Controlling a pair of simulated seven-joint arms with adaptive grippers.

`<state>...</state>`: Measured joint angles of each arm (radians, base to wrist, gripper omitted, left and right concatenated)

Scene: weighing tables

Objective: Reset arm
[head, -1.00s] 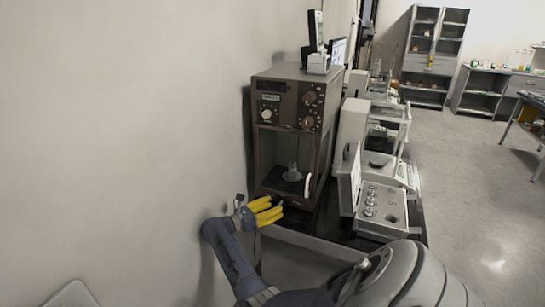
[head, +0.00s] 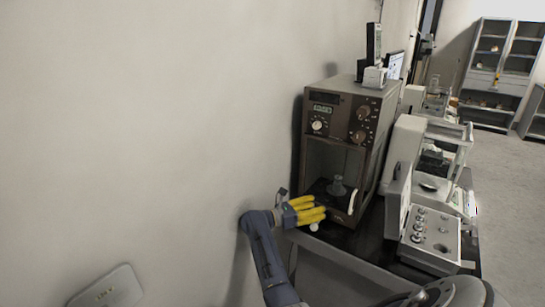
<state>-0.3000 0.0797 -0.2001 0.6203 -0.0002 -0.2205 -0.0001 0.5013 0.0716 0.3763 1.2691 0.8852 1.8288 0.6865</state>
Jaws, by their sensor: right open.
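My right gripper (head: 318,211) has yellow fingers and is in front of the brown cabinet instrument (head: 345,115), near its lower left front. Its fingers are open and I see nothing between them. My right arm is bent, with the forearm rising from the bottom of the view. A small white round thing (head: 314,227) shows just below the fingers; I cannot tell whether they touch. Inside the cabinet, a small glass vessel (head: 338,186) stands on the dark floor. My left gripper is not in view.
The dark table (head: 375,235) also bears a balance (head: 436,180) and a grey panel with round knobs (head: 432,238) to the right. A plain wall is close on the left. Shelves (head: 493,88) stand far back; the floor at right is clear.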

